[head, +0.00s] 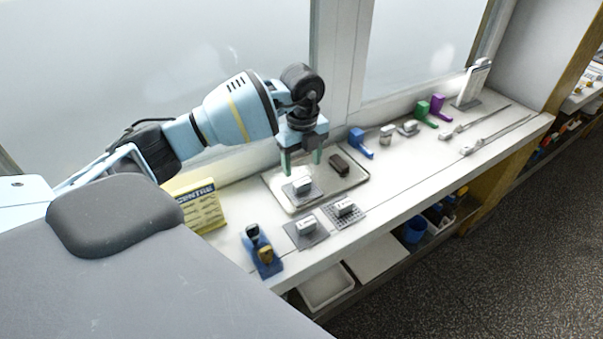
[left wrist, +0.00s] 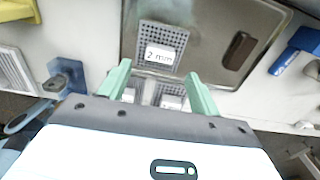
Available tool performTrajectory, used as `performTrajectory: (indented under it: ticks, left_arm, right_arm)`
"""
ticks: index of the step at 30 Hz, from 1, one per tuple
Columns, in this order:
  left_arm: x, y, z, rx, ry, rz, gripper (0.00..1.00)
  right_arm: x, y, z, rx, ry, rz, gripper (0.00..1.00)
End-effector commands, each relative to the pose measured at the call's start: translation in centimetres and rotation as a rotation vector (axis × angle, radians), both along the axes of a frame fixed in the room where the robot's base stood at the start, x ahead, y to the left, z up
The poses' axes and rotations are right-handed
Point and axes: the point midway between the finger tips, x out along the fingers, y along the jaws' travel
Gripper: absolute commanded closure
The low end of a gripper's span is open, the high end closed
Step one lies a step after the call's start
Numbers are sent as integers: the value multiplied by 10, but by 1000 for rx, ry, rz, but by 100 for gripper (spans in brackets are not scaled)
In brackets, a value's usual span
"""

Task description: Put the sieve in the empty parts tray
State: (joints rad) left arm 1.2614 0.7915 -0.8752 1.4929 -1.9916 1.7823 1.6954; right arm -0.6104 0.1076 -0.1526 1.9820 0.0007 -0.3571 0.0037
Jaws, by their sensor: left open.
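A perforated sieve plate (head: 303,192) with a pale block handle lies on the metal tray (head: 350,185) on the bench. In the left wrist view its label reads "2 mm" (left wrist: 160,55). A dark brown block (head: 339,165) lies in the same tray. My left gripper (head: 302,164) is open, fingers pointing down, close above the sieve in the head view. In the left wrist view the open fingers (left wrist: 160,88) are apart from the labelled handle. Two similar plates with pale handles, one (head: 306,233) and another (head: 344,209), lie in front of the tray. My right gripper is not in view.
A yellow sign (head: 201,207) and a blue holder (head: 262,252) stand left of the plates. Blue (head: 360,142), green (head: 426,112) and purple (head: 438,106) tools lie to the right. A white bin (head: 326,287) sits on the lower shelf. The window is behind.

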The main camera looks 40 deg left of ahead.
Motion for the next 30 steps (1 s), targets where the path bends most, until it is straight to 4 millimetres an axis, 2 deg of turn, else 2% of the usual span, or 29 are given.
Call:
performTrajectory:
  ticks: [1,6,12,19,30]
  left_arm:
    - [1,0,13,0,-5,0,37]
    - [0,0,42,0,-3,0,37]
    - [0,0,60,1,-1,0,37]
    - [0,0,64,0,1,0,37]
    - [-1,-5,60,-15,3,-14,37]
  right_arm:
    - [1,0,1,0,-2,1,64]
    - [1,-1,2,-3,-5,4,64]
    - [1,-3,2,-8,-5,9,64]
    - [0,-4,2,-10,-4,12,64]
    - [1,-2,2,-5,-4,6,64]
